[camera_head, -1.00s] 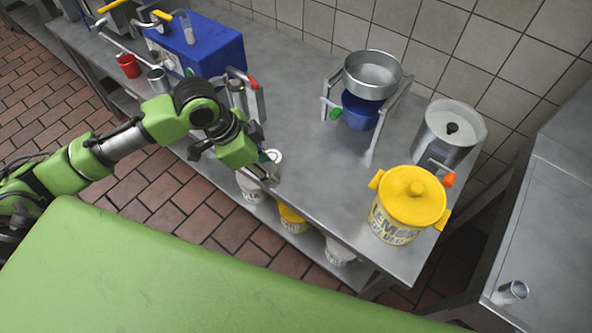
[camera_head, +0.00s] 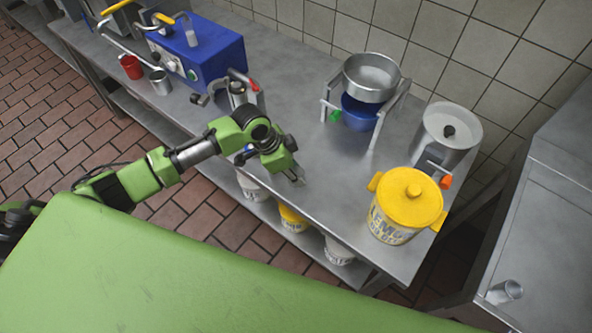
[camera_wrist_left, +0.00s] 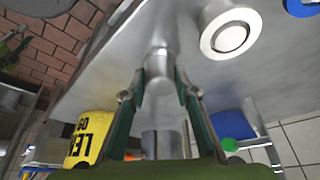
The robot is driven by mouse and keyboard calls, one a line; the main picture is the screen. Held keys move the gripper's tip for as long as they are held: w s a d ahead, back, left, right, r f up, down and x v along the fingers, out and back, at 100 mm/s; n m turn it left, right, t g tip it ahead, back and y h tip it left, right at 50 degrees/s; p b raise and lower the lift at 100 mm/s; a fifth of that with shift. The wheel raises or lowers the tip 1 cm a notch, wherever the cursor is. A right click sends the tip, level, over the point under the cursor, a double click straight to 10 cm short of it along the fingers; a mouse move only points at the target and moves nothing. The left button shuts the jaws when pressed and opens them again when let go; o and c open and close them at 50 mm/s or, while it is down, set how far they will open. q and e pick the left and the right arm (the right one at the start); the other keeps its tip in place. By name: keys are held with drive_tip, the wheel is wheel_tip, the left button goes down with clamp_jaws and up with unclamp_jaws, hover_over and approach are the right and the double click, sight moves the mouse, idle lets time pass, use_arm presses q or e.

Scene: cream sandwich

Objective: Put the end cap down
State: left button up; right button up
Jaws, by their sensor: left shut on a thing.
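My left gripper (camera_head: 297,176) is over the front part of the steel worktop (camera_head: 330,215), left of the yellow bucket. In the left wrist view its two fingers (camera_wrist_left: 159,84) are closed on a short, shiny metal cylinder, which looks like the end cap (camera_wrist_left: 158,68). The cap is very small and mostly hidden by the gripper in the head view. The wrist view shows steel surface behind the cap; I cannot tell whether it touches it. My right gripper is not in view.
A yellow-lidded bucket (camera_head: 408,205) stands right of the gripper. A steel bowl stand (camera_head: 371,78) and a steel pot (camera_head: 449,130) are behind. A ring-ended metal part (camera_wrist_left: 230,32) is near the cap in the wrist view. The worktop's middle is clear.

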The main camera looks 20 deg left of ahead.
use_arm(q)
drive_tip(key=o, duration=1.2)
drive_tip(key=shift+f, duration=0.1)
drive_tip(key=v, duration=1.2)
drive_tip(key=shift+b, duration=0.35)
